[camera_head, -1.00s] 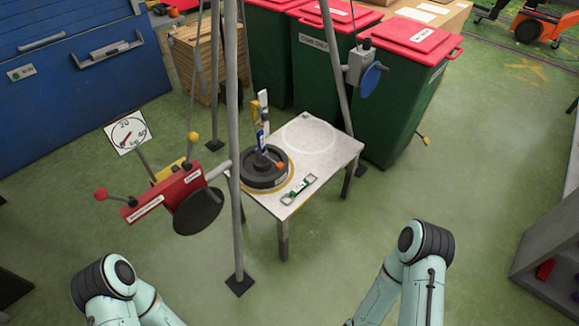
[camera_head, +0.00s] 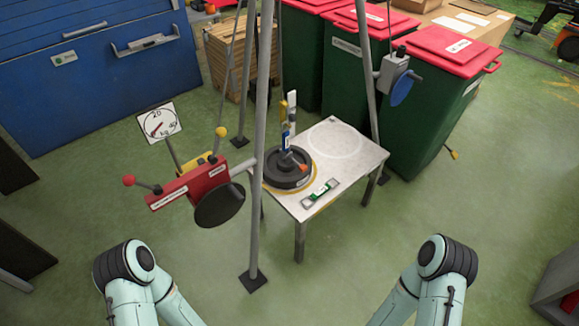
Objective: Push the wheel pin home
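No part is clearly recognisable as the wheel pin; it is too small or hidden to tell. A red unit (camera_head: 180,190) with a black disc (camera_head: 220,205) and a red-knobbed lever (camera_head: 130,181) sits at a tripod leg, left of centre. A grey box (camera_head: 388,70) with a blue wheel (camera_head: 402,88) is on another leg, at the upper right. A thick black round piece (camera_head: 290,176) with an orange tip lies on the metal table, under a blue-and-yellow upright part (camera_head: 285,137). My two arms show at the bottom left and right; both grippers are out of view.
The metal table (camera_head: 345,178) stands under the tripod and carries a small level (camera_head: 320,193). The near tripod leg (camera_head: 261,130) stands in front of it. A dial (camera_head: 160,124) is at left. Green bins (camera_head: 430,110) stand behind. The green floor in front is clear.

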